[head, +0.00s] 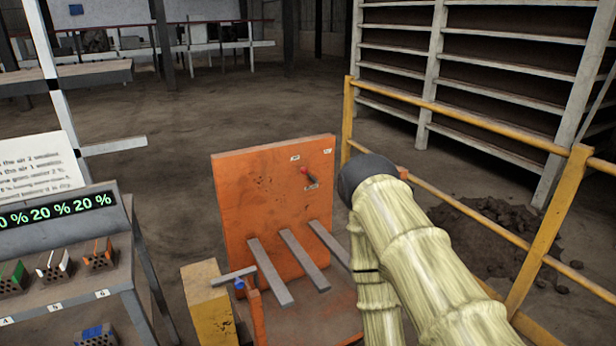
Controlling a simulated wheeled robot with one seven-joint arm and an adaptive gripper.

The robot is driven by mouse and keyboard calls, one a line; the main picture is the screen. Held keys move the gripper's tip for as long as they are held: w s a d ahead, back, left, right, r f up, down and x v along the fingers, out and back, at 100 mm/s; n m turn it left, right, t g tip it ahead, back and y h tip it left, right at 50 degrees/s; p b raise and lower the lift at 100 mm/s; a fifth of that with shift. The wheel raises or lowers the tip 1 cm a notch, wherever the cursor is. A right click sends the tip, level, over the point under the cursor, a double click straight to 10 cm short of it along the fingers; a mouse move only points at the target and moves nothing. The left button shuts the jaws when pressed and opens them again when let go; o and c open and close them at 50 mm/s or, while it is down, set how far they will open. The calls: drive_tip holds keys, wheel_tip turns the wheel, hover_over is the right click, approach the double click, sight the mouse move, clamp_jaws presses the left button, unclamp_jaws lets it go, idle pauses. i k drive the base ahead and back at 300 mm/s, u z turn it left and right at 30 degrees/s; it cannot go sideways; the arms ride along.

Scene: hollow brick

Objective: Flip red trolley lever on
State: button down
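The trolley is orange-red, with an upright panel (250,200) in the middle of the head view. A small lever (308,176) with a red end and a dark part sits on the upper right of the panel face. It slants from upper left to lower right. Small white labels (295,157) are around it, too small to read. My arm, in a pale yellow sleeve with a dark grey joint, is just right of the panel. My gripper is not in view. Whether anything touches the lever cannot be seen clearly, but no fingers show near it.
Grey bars (304,258) stick out from the panel's lower part. A yellow railing (470,211) runs at right, with a dirt pile (500,235) behind it. A table (75,282) with bricks and a percent display (57,211) stands at left. Open floor lies behind the trolley.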

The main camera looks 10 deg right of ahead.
sight(303, 171)
drive_tip(key=u, duration=0.55)
drive_tip(key=k, duration=0.65)
drive_tip(key=u, duration=0.65)
drive_tip(key=i, duration=1.15)
drive_tip(key=z, duration=1.15)
drive_tip(key=i, duration=0.3)
drive_tip(key=z, duration=0.25)
